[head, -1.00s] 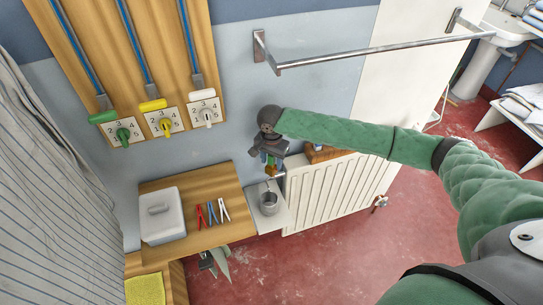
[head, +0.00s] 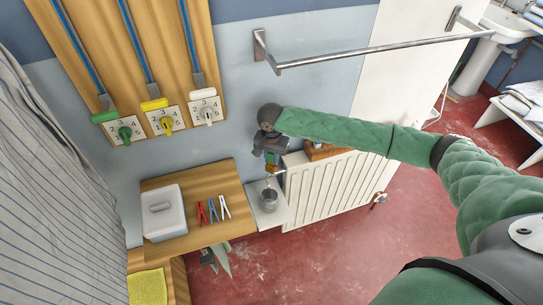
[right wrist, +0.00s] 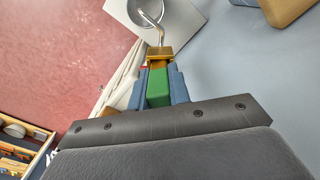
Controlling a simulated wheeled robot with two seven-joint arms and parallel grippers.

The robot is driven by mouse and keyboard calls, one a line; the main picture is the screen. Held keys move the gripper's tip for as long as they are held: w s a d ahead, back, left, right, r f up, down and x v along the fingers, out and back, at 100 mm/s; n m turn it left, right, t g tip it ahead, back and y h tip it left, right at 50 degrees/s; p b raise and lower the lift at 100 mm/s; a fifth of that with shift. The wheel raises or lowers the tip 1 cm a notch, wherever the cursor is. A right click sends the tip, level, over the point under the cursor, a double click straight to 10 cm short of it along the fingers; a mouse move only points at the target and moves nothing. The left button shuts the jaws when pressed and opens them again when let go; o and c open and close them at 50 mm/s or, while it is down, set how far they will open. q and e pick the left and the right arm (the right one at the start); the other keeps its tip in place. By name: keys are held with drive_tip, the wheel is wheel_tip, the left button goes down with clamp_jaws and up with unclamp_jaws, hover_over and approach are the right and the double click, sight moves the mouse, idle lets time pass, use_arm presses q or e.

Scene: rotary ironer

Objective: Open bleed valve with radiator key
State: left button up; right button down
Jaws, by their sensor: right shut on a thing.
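My right gripper (right wrist: 160,88) is shut on a green-handled key, the radiator key (right wrist: 158,88), held between its blue fingers. In the head view the right gripper (head: 270,158) hangs at the radiator's upper left corner. The key's far end meets a brass-coloured block (right wrist: 160,54), which appears to be the bleed valve. A thin bent pipe (right wrist: 152,23) leads from it over a metal cup (head: 268,199). The exact fit of key on valve is hidden. The white radiator (head: 330,187) stands against the wall. My left gripper is not in view.
The cup stands on a small white shelf (head: 276,218). A metal rail (head: 370,52) crosses above my right arm.

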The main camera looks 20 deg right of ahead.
drive_tip(key=shift+r+n+p, duration=0.1)
drive_tip(key=shift+n+p, duration=0.8)
drive_tip(key=shift+n, duration=0.7)
drive_tip(key=shift+n+p, duration=0.95)
drive_tip(key=shift+n, duration=0.85)
drive_tip(key=c, duration=1.2)
unclamp_jaws()
drive_tip(key=shift+c, duration=0.2)
